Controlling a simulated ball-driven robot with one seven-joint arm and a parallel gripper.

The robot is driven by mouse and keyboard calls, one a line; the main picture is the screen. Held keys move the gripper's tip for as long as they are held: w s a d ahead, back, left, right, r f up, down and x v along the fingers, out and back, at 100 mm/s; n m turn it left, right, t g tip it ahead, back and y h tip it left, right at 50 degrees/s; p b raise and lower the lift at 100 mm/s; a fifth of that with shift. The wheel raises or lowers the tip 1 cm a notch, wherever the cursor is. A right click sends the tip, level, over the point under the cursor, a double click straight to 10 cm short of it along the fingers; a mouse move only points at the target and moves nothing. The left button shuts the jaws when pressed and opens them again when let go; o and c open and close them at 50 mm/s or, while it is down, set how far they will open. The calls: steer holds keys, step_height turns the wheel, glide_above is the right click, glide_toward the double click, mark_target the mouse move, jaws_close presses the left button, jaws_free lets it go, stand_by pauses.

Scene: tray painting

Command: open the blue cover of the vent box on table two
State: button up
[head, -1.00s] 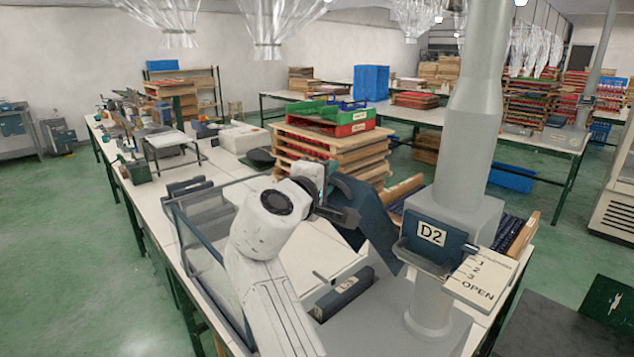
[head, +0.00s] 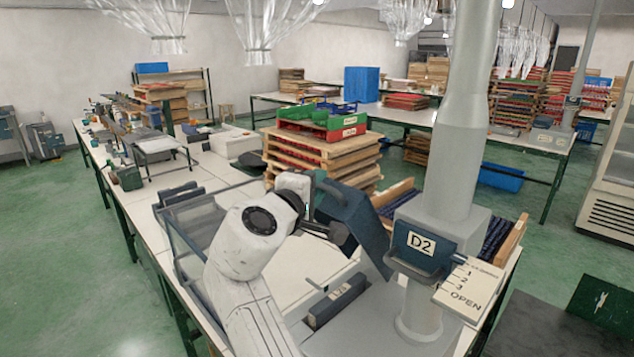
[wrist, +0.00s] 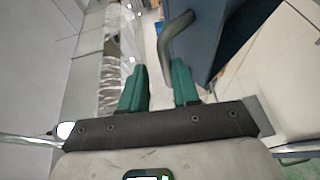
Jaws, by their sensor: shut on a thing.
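The dark blue cover (head: 362,225) stands tilted in the middle of the head view, just right of my gripper (head: 322,226). In the wrist view the cover (wrist: 232,35) fills the upper right, and its curved grey handle (wrist: 174,34) reaches down toward the green fingers of my gripper (wrist: 160,68). My gripper is shut on the handle, with a gap left between its fingers; the exact contact is hard to see.
A grey column (head: 455,170) with a blue D2 panel (head: 425,250) and an OPEN card (head: 468,290) stands close at right. A clear-walled frame (head: 185,245) is left of my arm. Stacked wooden trays (head: 318,155) with crates stand behind.

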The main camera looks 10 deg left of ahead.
steer(key=s+a+r+p, duration=0.1)
steer(key=s+r+p, duration=0.2)
steer(key=s+r, duration=0.3)
steer(key=shift+s, duration=0.7)
steer(key=shift+a, duration=0.1)
stand_by(0.4)
